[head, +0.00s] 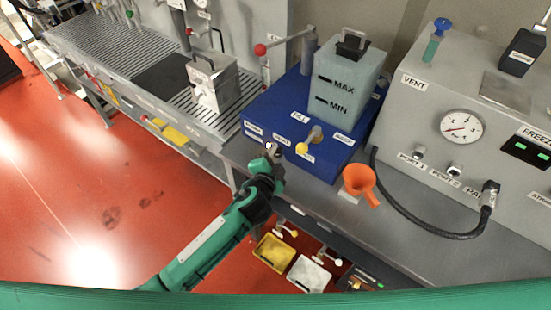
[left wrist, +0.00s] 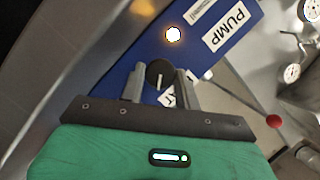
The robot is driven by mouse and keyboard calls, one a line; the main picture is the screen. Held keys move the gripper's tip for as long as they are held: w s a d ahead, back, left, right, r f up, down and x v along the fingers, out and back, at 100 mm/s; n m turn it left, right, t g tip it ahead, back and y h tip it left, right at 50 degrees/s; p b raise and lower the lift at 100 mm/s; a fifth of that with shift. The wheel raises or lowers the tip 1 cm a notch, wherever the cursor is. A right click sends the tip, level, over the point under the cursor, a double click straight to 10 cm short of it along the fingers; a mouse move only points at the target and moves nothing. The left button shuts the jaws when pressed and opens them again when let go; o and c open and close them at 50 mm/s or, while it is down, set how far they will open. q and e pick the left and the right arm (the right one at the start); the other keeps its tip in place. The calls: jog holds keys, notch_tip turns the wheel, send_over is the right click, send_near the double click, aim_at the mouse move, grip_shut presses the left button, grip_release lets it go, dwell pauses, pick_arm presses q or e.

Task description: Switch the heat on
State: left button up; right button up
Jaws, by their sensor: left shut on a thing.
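A blue unit (head: 320,118) stands on the bench with labels and small controls along its front. My left gripper (head: 272,152) is at the front face of this unit, near its left end. In the left wrist view, the gripper (left wrist: 160,84) is shut on a round black knob (left wrist: 158,72) with a pale pointer line. The knob sits between the two fingers. A white label beside it (left wrist: 180,94) is partly covered by a finger, so I cannot read it fully. A "PUMP" label (left wrist: 228,26) and a glowing white lamp (left wrist: 173,34) are close by. My right gripper is out of view.
A tank (head: 350,82) marked MAX and MIN stands on the blue unit. An orange funnel (head: 359,181) and a black hose (head: 420,230) lie further right. A red-knobbed lever (head: 261,49) is behind.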

pick_arm(q)
jog(key=shift+m+b, duration=0.3)
jog(key=shift+m, duration=0.1)
dwell(0.3)
jog(key=o, duration=0.9)
jog(key=shift+o, duration=0.2)
